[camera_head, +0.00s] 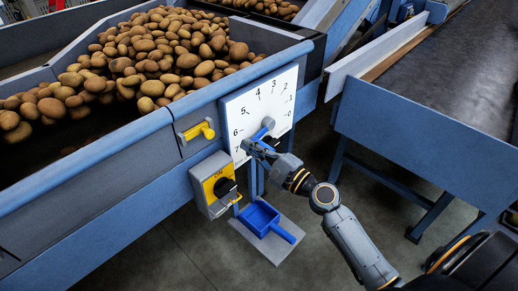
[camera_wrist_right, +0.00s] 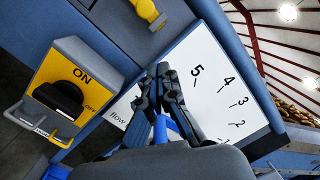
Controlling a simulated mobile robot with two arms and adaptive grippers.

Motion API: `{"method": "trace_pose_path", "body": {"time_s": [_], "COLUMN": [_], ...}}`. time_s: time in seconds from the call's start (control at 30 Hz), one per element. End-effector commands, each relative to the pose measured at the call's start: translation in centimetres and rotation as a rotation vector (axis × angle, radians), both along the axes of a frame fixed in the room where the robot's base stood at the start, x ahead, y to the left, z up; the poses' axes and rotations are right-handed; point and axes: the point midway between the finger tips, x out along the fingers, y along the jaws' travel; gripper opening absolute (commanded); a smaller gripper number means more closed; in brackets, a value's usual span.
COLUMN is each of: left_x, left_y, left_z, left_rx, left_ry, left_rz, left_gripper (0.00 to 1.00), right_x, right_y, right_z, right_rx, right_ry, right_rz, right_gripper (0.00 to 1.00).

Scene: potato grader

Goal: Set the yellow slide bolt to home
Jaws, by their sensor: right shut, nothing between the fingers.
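The yellow slide bolt (camera_head: 205,130) is mounted on the blue side wall of the potato hopper, left of the white dial plate (camera_head: 282,98). Its yellow knob end also shows at the top of the right wrist view (camera_wrist_right: 149,11). My right gripper (camera_head: 248,147) is shut and empty, in front of the lower left of the dial plate, below and to the right of the bolt and apart from it. In the right wrist view its fingers (camera_wrist_right: 163,80) lie over the dial plate, beside a blue lever (camera_wrist_right: 160,130). My left gripper is not in view.
A yellow ON/OFF switch box (camera_head: 218,187) with a black knob juts out below the bolt. The hopper holds many potatoes (camera_head: 160,50). A dark conveyor (camera_head: 450,70) stands at the right.

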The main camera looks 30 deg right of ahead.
Motion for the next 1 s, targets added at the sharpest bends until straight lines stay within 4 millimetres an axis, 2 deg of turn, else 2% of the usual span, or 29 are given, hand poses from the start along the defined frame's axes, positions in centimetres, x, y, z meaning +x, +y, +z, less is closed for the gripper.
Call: {"method": "trace_pose_path", "body": {"time_s": [0.03,0.2,0.3,0.5,1.0], "left_x": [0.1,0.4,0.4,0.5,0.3], "left_y": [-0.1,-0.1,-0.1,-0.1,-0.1], "left_z": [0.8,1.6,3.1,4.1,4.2], "left_rx": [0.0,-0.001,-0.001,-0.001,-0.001], "left_ry": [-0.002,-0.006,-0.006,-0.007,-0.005], "left_rz": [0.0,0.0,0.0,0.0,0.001], "left_gripper": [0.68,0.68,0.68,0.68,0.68], "right_x": [1.2,4.4,3.9,3.6,3.3], "right_y": [0.5,2.0,3.4,5.0,5.7], "right_z": [0.6,0.9,1.8,2.3,2.3], "right_rx": [0.002,0.0,0.001,0.001,0.001], "right_ry": [-0.002,-0.001,0.002,0.001,0.001], "right_rz": [0.0,0.0,0.001,0.001,0.001], "right_gripper": [0.0,0.0,0.0,0.0,0.0]}}
